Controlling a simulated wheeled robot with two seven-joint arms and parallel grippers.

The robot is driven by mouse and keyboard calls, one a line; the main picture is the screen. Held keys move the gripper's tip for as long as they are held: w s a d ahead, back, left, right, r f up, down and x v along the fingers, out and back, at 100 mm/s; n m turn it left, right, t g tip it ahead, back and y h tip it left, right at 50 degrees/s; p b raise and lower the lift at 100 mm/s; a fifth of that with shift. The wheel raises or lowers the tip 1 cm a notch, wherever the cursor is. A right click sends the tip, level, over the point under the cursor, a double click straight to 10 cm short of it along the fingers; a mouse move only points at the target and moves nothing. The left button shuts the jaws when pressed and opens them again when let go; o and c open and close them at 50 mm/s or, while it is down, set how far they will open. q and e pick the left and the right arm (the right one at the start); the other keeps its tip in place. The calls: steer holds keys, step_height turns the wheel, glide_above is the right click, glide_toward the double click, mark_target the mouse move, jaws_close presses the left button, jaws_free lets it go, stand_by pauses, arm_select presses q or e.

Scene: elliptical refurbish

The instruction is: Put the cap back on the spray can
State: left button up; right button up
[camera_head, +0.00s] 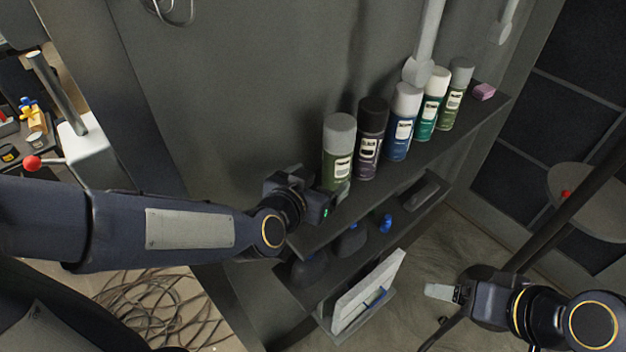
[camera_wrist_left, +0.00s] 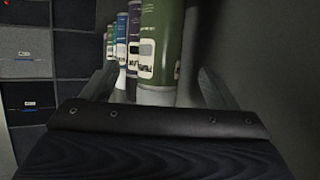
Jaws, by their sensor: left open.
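A row of several spray cans stands upright on the upper wall shelf (camera_head: 400,184). The nearest is an olive green can (camera_head: 337,167) with a grey cap (camera_head: 340,131). Behind it stand a dark purple can (camera_head: 368,150), a blue can (camera_head: 399,130), a teal can (camera_head: 428,113) and another olive can. Each looks capped; no loose cap is clearly visible. My left gripper (camera_head: 338,192) is open, low beside the nearest green can. In the left wrist view that can (camera_wrist_left: 160,45) stands ahead between the open fingers. My right gripper (camera_head: 442,292) is away from the shelf, its opening unclear.
A lower shelf holds dark items and a blue object (camera_head: 385,223). A white panel (camera_head: 368,290) is below. A grey pipe (camera_head: 429,40) runs down behind the cans. Coiled cables (camera_head: 160,305) lie on the floor.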

arm_select(q)
steer(key=shift+v, duration=1.1)
steer(key=s+a+f+n+g+y, duration=0.1)
steer(key=s+a+n+g, duration=0.5)
steer(key=s+a, duration=1)
steer(key=shift+s+f+g+y, duration=0.3)
steer(key=shift+s+f+g, duration=0.25)
steer(key=shift+s, duration=0.6)
steer(key=shift+a+f, duration=0.1)
steer(key=shift+a, duration=0.05)
